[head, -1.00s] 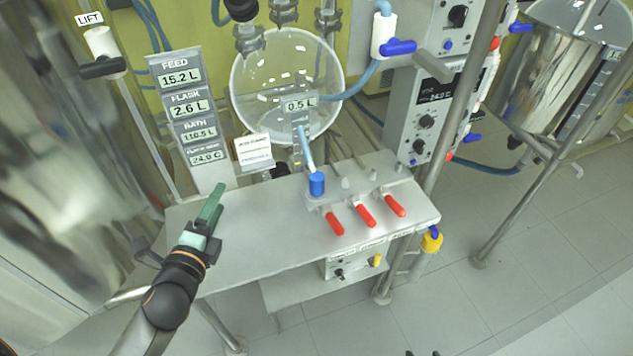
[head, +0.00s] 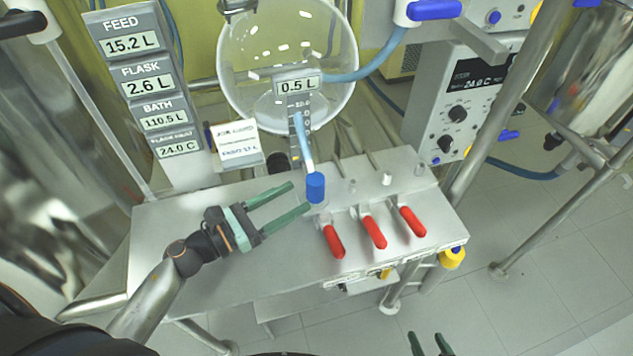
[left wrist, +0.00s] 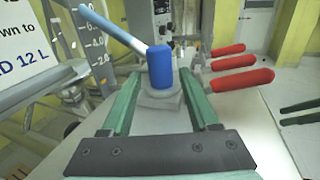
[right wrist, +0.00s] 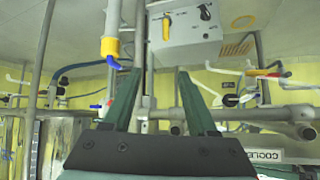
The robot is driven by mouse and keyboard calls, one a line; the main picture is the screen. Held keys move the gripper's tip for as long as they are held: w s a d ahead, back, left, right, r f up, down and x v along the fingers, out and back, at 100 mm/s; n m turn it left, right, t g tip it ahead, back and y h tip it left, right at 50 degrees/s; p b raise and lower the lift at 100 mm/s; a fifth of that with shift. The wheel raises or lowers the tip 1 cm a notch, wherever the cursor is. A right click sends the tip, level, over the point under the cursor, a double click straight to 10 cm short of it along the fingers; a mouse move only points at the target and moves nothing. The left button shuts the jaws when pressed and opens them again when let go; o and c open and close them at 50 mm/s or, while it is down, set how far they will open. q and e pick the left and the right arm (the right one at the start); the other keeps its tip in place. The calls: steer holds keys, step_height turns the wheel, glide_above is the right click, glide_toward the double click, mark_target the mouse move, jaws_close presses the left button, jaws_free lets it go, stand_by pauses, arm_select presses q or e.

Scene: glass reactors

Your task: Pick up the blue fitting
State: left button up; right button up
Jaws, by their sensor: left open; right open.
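The blue fitting (head: 315,187) is a short blue cylinder on the end of a light-blue hose, upright at the left end of the valve row on the steel bench. My left gripper (head: 299,196) is open, its green fingers pointing at the fitting from the left. In the left wrist view the fitting (left wrist: 160,66) stands ahead, between the lines of the two fingers (left wrist: 160,88) and a little beyond their tips. My right gripper (head: 427,340) shows only its fingertips at the bottom edge.
Three red-handled valves (head: 373,232) stand just right of the fitting. A round glass vessel (head: 288,60) hangs behind, with a 0.5 L display (head: 298,85). A white card (head: 238,143) stands at the back. The bench's left front (head: 160,220) is bare.

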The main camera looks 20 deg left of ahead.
mark_target(327, 192)
arm_select(q)
steer(key=p+x, duration=0.1)
steer(key=x, duration=0.8)
steer(key=shift+w+d+p, duration=0.15)
steer(key=shift+w+p, duration=0.1)
steer(key=shift+p, duration=0.05)
steer(key=shift+c, duration=0.3)
jaws_close()
